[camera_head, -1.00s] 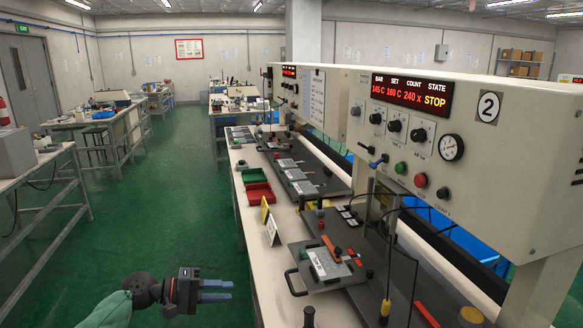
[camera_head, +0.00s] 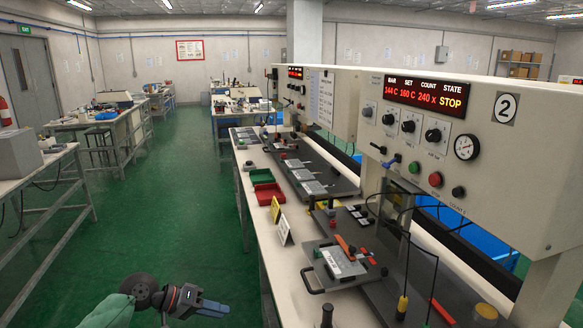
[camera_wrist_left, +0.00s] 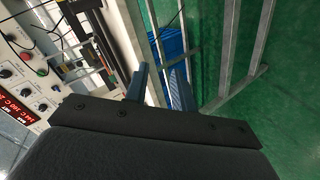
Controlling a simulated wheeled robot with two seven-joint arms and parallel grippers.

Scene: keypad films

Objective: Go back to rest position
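My left gripper (camera_head: 215,308) hangs at the bottom left in the head view, over the green floor and left of the bench, touching nothing. Its two blue fingers also show in the left wrist view (camera_wrist_left: 160,90), apart with an empty gap between them. In the head view the fingers overlap, turned partly edge-on. My right gripper is not in view.
The white bench (camera_head: 268,250) stands right of my gripper, holding a grey press plate (camera_head: 341,264), red (camera_head: 268,193) and green trays (camera_head: 261,176). The control panel (camera_head: 455,145) reads STOP. Green floor (camera_head: 150,220) to the left is open. A metal frame (camera_wrist_left: 215,50) stands near the fingers.

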